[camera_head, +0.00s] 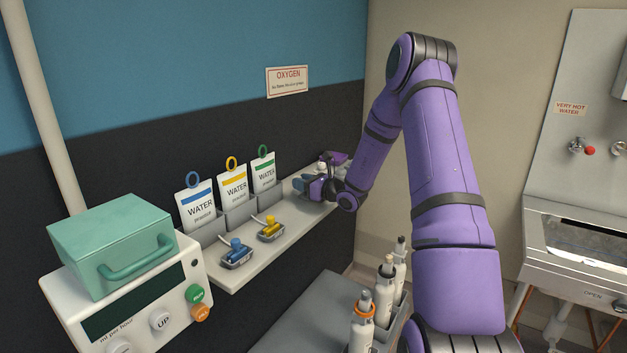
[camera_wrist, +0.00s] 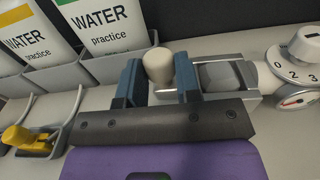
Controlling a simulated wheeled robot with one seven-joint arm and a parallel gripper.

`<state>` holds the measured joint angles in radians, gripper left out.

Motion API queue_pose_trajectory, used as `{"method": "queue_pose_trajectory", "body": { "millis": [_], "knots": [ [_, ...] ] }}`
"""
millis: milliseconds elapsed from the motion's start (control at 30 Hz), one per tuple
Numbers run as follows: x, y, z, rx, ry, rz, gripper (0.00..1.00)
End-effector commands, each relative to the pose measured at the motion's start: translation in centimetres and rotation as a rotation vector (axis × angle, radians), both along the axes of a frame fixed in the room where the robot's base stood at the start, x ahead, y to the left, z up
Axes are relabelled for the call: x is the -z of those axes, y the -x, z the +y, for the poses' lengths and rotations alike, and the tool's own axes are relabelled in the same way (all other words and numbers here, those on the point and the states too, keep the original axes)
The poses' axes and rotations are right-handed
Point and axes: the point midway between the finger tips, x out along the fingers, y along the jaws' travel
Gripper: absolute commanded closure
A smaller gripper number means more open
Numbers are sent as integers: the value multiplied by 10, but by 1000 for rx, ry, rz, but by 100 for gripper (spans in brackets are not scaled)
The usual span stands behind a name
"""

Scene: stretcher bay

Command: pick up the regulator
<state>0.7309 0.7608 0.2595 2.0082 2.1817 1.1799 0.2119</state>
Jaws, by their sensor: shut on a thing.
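The regulator shows in the wrist view at the right, with a white numbered dial (camera_wrist: 302,46), a small round gauge below it and a grey metal body (camera_wrist: 222,76). Its pale, rounded knob-like end sits between the two blue fingers of my gripper (camera_wrist: 158,80). My gripper is shut on this end; the right finger stands between it and the grey block. In the head view my gripper (camera_head: 308,186) is at the far right end of the shelf, and the regulator is mostly hidden there. I cannot tell if the regulator touches the shelf.
The shelf (camera_head: 222,272) holds a blue-handled piece (camera_head: 236,250) and a yellow-handled piece (camera_head: 270,229) in cradles. Water pouches (camera_head: 233,187) stand in grey holders behind. A pump with a green box (camera_head: 112,240) is at left, bottles (camera_head: 362,325) below, a sink (camera_head: 580,245) at right.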

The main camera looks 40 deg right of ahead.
Motion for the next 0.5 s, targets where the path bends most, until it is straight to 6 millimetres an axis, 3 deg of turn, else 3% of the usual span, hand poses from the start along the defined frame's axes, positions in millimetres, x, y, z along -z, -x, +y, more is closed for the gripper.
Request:
{"method": "queue_pose_trajectory", "body": {
  "millis": [33,500],
  "knots": [
    [-11,-11,12,-22,1,-27,100],
    [-30,-11,12,-22,5,-36,100]
  ]
}}
